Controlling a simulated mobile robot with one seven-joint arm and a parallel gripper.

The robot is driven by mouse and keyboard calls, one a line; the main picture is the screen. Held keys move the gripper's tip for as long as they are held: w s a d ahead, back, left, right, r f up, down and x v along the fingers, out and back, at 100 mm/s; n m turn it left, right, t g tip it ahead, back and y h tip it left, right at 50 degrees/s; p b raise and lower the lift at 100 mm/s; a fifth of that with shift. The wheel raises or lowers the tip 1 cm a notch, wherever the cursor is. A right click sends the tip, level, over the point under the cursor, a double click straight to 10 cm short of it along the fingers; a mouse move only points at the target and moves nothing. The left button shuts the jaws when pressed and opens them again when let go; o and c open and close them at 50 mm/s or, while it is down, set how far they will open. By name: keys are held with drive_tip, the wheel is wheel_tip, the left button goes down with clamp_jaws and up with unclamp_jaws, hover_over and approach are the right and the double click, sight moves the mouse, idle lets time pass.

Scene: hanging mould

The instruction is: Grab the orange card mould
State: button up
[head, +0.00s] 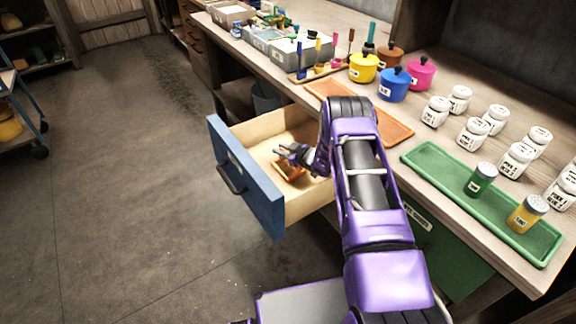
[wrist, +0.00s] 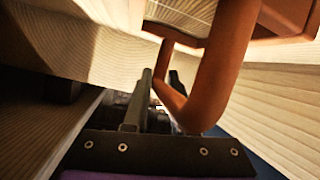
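The orange card mould (head: 289,170) is inside the open blue-fronted drawer, partly hidden by my gripper. In the wrist view its thick looped orange handle (wrist: 222,65) fills the upper middle, close to the camera, with an orange frame part behind it at the upper right. My gripper (head: 287,150) reaches down into the drawer over the mould. In the wrist view the fingers (wrist: 160,82) are at the handle's lower end, and part of the handle lies beside or between them. The handle covers part of the right finger, so I cannot tell whether they grip it.
The drawer's blue front (head: 245,178) and pale wooden walls surround my gripper closely. On the bench stand a green tray (head: 483,203) with two shakers, an orange tray (head: 394,130), coloured pots (head: 393,84) and several white jars (head: 473,134).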

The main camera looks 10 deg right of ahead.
clamp_jaws()
